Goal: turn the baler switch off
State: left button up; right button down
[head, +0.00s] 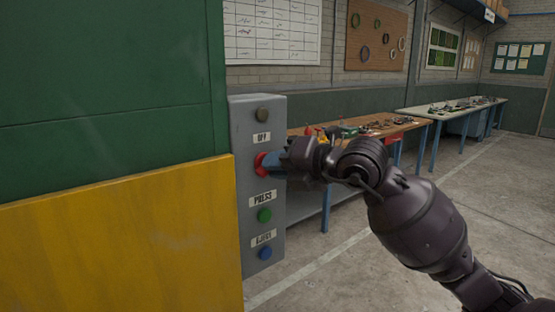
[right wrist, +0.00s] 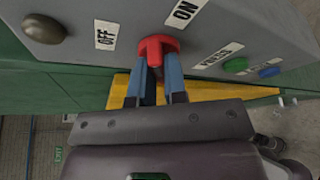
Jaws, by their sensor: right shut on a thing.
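A grey control box (head: 245,190) is fixed at the edge of the green and yellow machine. Its red switch (head: 262,164) sits below the OFF label (head: 262,138). My right gripper (head: 272,164) reaches it from the right. In the right wrist view, the blue fingers of the right gripper (right wrist: 159,80) are shut on the red switch (right wrist: 157,47). The OFF label (right wrist: 106,35) lies left of the switch there, and the ON label (right wrist: 185,11) lies up and right. The fingers partly cover the switch, so its setting cannot be told. My left gripper is not in view.
A dark knob (head: 263,115) is above the switch; a green button (head: 264,215) and a blue button (head: 265,253) are below. The machine's yellow panel (head: 120,245) fills the left. Workbenches (head: 395,130) stand behind. The floor at right is clear.

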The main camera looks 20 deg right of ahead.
jog(key=shift+s+a+n+h+b, duration=0.15)
jog(key=shift+n+h+b, duration=0.95)
jog(key=shift+n, duration=0.85)
jog(key=shift+w+a+n+h+b, duration=0.15)
jog(key=shift+n+h+b, duration=0.55)
jog(key=shift+n+h, duration=1.05)
jog(key=shift+s+r+n+y, duration=0.1)
jog(key=shift+n+y, duration=0.15)
jog(key=shift+n, duration=0.05)
jog(key=c, duration=1.2)
grip_release()
jog(key=shift+o, duration=0.2)
jog(key=v, duration=1)
jog(key=shift+s, duration=0.45)
jog(key=shift+d, duration=0.1)
